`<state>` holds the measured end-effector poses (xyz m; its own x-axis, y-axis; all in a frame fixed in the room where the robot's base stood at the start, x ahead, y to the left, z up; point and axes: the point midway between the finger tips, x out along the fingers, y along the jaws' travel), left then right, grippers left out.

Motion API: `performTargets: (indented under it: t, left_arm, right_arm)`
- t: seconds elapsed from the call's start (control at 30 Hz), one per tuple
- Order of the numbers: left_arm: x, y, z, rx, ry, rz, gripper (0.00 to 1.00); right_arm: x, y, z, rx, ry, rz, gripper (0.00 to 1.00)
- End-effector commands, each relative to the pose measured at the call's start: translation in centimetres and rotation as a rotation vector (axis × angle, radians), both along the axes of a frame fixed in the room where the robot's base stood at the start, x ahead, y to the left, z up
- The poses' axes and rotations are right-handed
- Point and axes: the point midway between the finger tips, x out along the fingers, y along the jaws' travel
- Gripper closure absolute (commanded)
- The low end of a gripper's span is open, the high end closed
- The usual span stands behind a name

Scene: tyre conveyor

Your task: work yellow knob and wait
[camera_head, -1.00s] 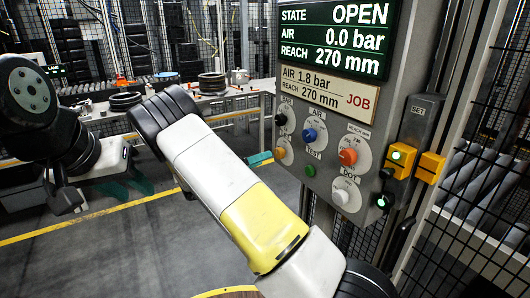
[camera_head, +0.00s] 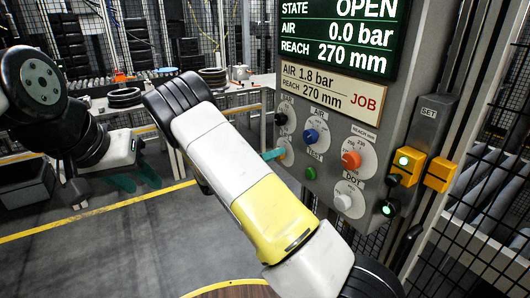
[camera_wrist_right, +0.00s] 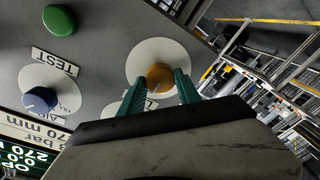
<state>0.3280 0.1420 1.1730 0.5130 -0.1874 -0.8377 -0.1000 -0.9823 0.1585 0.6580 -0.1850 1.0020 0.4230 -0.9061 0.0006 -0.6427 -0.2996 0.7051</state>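The yellow knob (camera_wrist_right: 158,77) sits on a round pale dial on the grey control panel (camera_head: 400,110). In the head view its dial is partly hidden by my right arm and fingertip. My right gripper (camera_wrist_right: 160,76) has its teal fingers on either side of the knob, apart; contact cannot be told. In the head view a teal fingertip of it reaches the dial. My left gripper (camera_head: 135,177) is open and empty, far from the panel. The display (camera_head: 337,32) reads STATE OPEN, AIR 0.0 bar, REACH 270 mm. The job card (camera_head: 329,88) reads AIR 1.8 bar, REACH 270 mm.
Near the yellow knob are a blue knob (camera_head: 311,135), an orange knob (camera_head: 351,160), a white knob (camera_head: 343,202), a black knob (camera_head: 281,119) and a green button (camera_head: 310,173). A yellow switch box (camera_head: 439,174) stands at right. Tyres lie on the back bench.

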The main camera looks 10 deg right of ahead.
Motion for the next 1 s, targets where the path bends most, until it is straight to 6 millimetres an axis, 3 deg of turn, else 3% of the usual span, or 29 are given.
performTargets:
  t: [0.1,0.47,1.0]
  left_arm:
    - [0.00,0.00,0.00,0.000,0.000,0.000,0.64]
    - [0.00,0.00,0.00,0.000,0.000,0.000,0.64]
    - [0.00,0.00,0.00,0.000,0.000,0.000,0.64]
  right_arm:
    - [0.02,0.03,0.00,0.001,0.000,0.001,1.00]
    - [0.03,0.05,-0.01,-0.023,0.069,0.001,1.00]
    - [0.11,0.11,-0.02,-0.178,0.495,0.001,1.00]
